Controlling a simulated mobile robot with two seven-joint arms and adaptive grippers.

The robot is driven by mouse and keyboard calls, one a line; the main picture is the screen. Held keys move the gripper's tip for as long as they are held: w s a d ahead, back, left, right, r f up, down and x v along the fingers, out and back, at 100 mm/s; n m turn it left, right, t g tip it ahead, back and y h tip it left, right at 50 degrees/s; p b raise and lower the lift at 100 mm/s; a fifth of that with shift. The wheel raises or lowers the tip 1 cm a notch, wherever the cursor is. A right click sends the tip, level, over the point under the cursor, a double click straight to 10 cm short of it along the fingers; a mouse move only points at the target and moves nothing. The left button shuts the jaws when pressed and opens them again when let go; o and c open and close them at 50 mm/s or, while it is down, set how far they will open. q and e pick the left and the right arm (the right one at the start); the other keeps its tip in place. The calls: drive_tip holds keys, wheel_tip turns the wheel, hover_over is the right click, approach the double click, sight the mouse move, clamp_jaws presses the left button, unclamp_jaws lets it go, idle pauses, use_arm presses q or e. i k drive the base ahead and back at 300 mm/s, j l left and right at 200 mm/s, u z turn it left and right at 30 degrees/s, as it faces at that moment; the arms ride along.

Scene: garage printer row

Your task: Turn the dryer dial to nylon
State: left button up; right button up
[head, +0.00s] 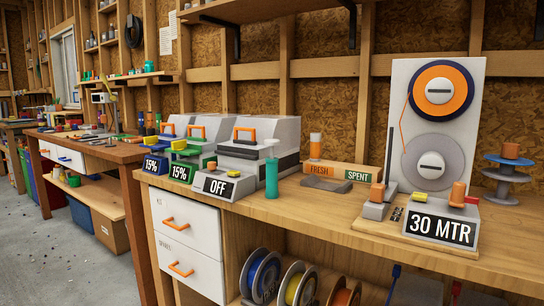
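A grey-white machine with a black sign reading OFF (218,187) stands on the wooden bench; it looks like the dryer. It has an orange handle (244,134) on its upper front and a small yellow part (233,173) above the sign. I cannot tell from this distance which part is the dial, and no nylon mark is legible. Two similar smaller units with signs reading 15%, one blue (154,164) and one green (181,173), stand to its left. Neither of my grippers is in view.
A teal cylinder (271,179) stands at the OFF machine's front right corner. Further right are a FRESH/SPENT block (341,170), a grey pad (327,184) and a winder panel (399,105) with a 30 MTR box (440,228). Drawers (183,225) and spools (299,287) are below.

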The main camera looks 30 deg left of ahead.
sight(212, 165)
drive_tip(key=i+j+z, duration=0.1)
drive_tip(key=j+z, duration=0.75)
drive_tip(key=j, duration=0.15)
drive_tip(key=j+z, duration=0.2)
drive_tip(key=j, duration=0.35)
drive_tip(key=k+j+z, duration=0.2)
drive_tip(key=j, duration=0.35)
drive_tip(key=i, duration=0.1)
